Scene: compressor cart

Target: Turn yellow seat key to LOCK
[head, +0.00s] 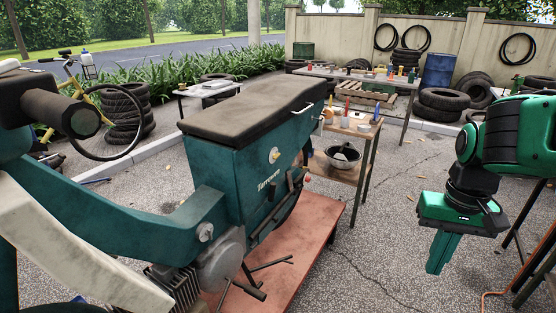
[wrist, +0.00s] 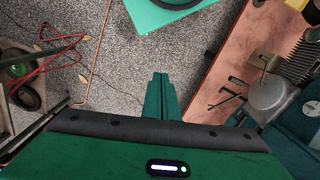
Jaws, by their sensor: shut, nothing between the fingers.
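The teal scooter body (head: 232,165) stands on a red platform in the head view, with a black seat (head: 255,108) on top. On its side below the seat is a small pale round lock plate with a yellow key (head: 274,155). The key is too small for me to read its position. My gripper (head: 436,268) hangs fingers-down at the right, well apart from the scooter and the key. Its green fingers also show in the wrist view (wrist: 160,78), pressed together and empty. The key cannot be made out in the wrist view.
The red platform (head: 328,222) carries the scooter. A wooden side bench (head: 357,132) with a bowl and tools stands behind it. Handlebar parts fill the left foreground. Open paving lies between my gripper and the scooter. A red cable (wrist: 52,50) shows at left in the wrist view.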

